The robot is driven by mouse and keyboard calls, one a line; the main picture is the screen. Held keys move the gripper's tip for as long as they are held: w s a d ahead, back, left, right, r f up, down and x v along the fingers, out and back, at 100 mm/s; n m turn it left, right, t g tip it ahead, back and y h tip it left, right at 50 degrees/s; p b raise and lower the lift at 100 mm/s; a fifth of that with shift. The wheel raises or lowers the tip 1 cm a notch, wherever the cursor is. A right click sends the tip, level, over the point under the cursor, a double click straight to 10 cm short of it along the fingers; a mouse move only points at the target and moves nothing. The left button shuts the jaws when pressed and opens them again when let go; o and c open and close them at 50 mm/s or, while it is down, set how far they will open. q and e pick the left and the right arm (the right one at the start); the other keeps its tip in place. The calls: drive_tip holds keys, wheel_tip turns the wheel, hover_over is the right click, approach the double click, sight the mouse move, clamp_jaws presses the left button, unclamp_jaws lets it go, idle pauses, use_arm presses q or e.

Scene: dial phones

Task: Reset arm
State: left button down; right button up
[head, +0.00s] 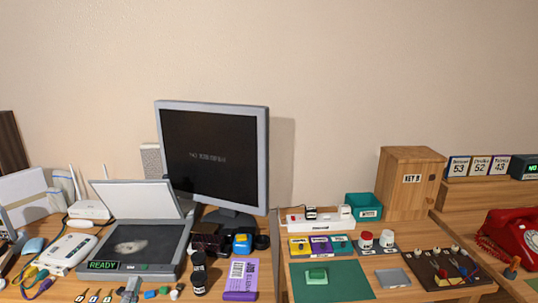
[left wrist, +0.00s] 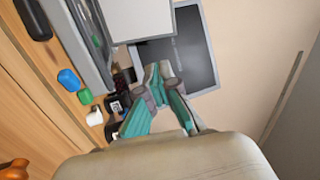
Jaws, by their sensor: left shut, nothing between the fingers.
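My left gripper (head: 131,287) just shows at the bottom edge of the head view, low in front of the flatbed scanner. Most of it and its arm are out of the frame there. In the left wrist view its grey and teal fingers (left wrist: 160,74) come together at the tips, with nothing held between them. The scanner (head: 140,247) has its lid raised and a green READY label on its front. My right gripper is in neither view.
A monitor (head: 212,150) stands behind the scanner. A black bottle (head: 199,274), a purple packet (head: 241,275) and small loose items crowd the desk front. To the right are a green mat (head: 340,287), a wooden key box (head: 410,185) and a red dial phone (head: 512,236).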

use_arm(q)
drive_tip(key=s+d+f+n+g+p, duration=0.1)
drive_tip(key=s+d+f+n+g, duration=0.3)
drive_tip(key=f, duration=0.8)
drive_tip(key=s+f+n+g+h, duration=0.1)
drive_tip(key=s+f+g, duration=0.3)
drive_tip(key=f, duration=0.8)
drive_tip(key=s+d+f+n+g+p, duration=0.1)
drive_tip(key=s+f+n+g, duration=0.15)
drive_tip(key=s+f, duration=0.65)
drive_tip(key=s+d+f+n+g, duration=0.1)
drive_tip(key=s+f+n+g, duration=0.1)
drive_tip(key=s+f, duration=0.5)
drive_tip(key=s+d+f+n+g+p, duration=0.1)
drive_tip(key=s+f+g, duration=0.3)
drive_tip(key=s, duration=1.1)
drive_tip(key=s+d+f+n+g, duration=0.1)
drive_tip(key=s+f+n+g, duration=0.2)
drive_tip(key=s+f, duration=0.7)
drive_tip(key=shift+s+d+g, duration=0.3)
drive_tip(key=shift+s+g, duration=0.15)
drive_tip(key=shift+s, duration=0.25)
drive_tip(key=shift+w, duration=0.1)
